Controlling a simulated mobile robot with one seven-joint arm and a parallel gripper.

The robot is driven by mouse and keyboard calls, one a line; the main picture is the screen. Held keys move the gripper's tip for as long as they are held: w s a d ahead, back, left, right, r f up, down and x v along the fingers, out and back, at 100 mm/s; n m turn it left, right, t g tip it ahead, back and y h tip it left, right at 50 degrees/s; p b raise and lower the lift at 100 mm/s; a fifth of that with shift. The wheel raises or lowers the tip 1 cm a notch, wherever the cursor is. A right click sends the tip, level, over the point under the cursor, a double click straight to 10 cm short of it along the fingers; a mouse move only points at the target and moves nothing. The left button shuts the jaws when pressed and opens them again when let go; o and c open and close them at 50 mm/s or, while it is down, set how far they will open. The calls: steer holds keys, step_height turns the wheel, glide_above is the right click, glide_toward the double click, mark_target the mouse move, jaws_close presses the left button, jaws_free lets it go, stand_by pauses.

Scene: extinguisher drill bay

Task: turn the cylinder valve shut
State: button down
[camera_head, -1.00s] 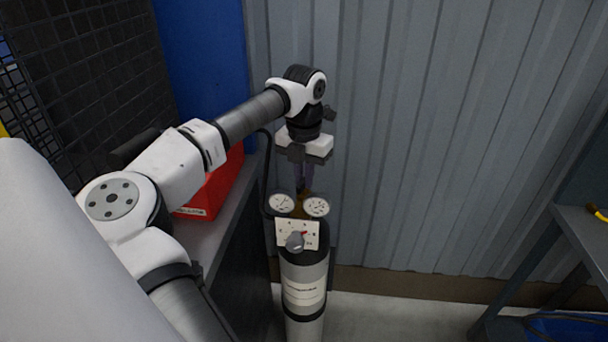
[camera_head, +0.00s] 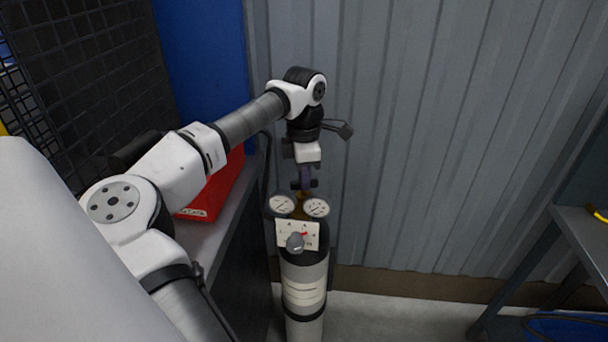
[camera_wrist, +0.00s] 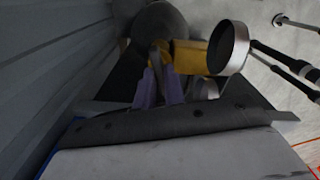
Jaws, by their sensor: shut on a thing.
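The cylinder (camera_head: 305,280) stands upright against the wall, grey with a pale label and dark bands. A brass valve body (camera_wrist: 190,56) is at its top, with two round gauges, the left one (camera_head: 281,204) and the right one (camera_head: 316,207). My gripper (camera_head: 304,188) points down from above onto the valve top, behind the gauges. In the wrist view its purple fingers (camera_wrist: 158,80) are shut on the valve's turning part, which they mostly hide. I cannot make out the valve handle's shape or angle.
A red box (camera_head: 215,190) lies on a bench at left. The corrugated wall (camera_head: 430,130) is close behind. A shelf (camera_head: 585,230) stands at right; floor between is clear.

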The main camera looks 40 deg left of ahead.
steer(key=shift+r+m, duration=0.1)
steer(key=shift+m, duration=1.8)
steer(key=c, duration=1.5)
jaws_free()
step_height(320, 180, up, 14)
steer(key=shift+f+b, duration=0.15)
steer(key=shift+b, duration=0.4)
